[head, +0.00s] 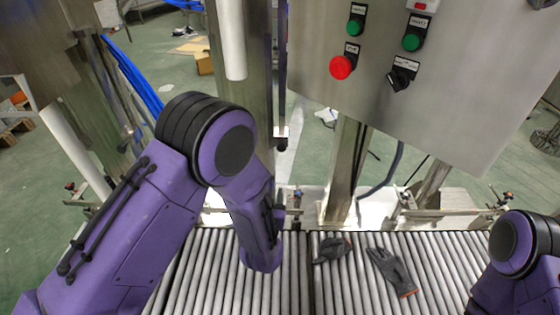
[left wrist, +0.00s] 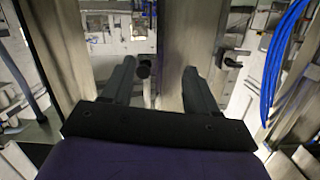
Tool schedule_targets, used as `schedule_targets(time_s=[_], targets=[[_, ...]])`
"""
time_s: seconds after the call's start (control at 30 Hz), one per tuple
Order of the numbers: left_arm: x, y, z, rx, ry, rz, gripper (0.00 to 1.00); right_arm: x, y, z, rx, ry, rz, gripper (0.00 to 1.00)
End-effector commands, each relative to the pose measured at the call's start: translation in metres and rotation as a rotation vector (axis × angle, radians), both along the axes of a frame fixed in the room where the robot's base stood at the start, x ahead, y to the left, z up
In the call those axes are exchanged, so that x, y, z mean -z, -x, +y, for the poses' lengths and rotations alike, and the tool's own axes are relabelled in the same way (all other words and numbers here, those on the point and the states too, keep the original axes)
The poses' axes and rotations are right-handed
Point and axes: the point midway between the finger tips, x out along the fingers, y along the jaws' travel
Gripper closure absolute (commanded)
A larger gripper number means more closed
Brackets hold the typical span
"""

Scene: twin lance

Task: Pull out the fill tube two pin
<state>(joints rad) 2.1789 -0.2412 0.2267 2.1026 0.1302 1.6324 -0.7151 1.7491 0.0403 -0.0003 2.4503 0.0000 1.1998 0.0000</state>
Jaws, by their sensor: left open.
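A small dark round knob, which looks like the pin (head: 282,144), sits on a light block at the foot of a thin vertical rod in the head view. In the left wrist view this dark knob (left wrist: 144,69) shows between my fingers, beyond the tips. My left gripper (left wrist: 160,76) is open and empty, pointing toward the knob without visibly gripping it. In the head view my left forearm mostly hides the gripper. A white tube (head: 231,40) hangs left of the rod. My right arm shows at the right edge; its gripper is out of view.
A steel control panel (head: 430,95) with buttons hangs at upper right. A roller conveyor (head: 345,290) lies below, with two dark gloves (head: 392,270) on it. A steel post (head: 345,170) stands right of the knob. Blue hoses (left wrist: 284,50) run at right in the wrist view.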

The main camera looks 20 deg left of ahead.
Motion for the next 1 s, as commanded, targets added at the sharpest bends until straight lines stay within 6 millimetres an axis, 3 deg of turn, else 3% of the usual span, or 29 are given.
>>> schedule_targets(time_s=[0.03, 0.1, 0.2, 0.63, 0.8, 1.0], targets=[[-0.015, -0.014, -0.012, 0.008, -0.034, -0.073, 0.41, 0.011, 0.000, 0.000, 0.000, 0.000, 0.000, 0.00], [-0.037, -0.025, -0.023, 0.008, -0.073, -0.139, 0.41, 0.014, 0.000, 0.000, 0.000, 0.000, -0.001, 0.00], [-0.051, -0.035, -0.028, 0.004, -0.095, -0.174, 0.41, 0.013, 0.000, 0.000, 0.000, 0.000, -0.001, 0.00], [-0.051, -0.116, -0.003, 0.002, -0.096, -0.169, 0.41, 0.007, -0.001, 0.000, 0.000, 0.000, -0.001, 0.00], [-0.051, -0.130, 0.001, 0.003, -0.096, -0.168, 0.41, 0.006, -0.001, 0.000, 0.000, 0.000, -0.001, 0.00], [-0.051, -0.131, 0.001, 0.004, -0.097, -0.168, 0.41, 0.006, -0.001, 0.000, 0.000, 0.000, -0.001, 0.00]])
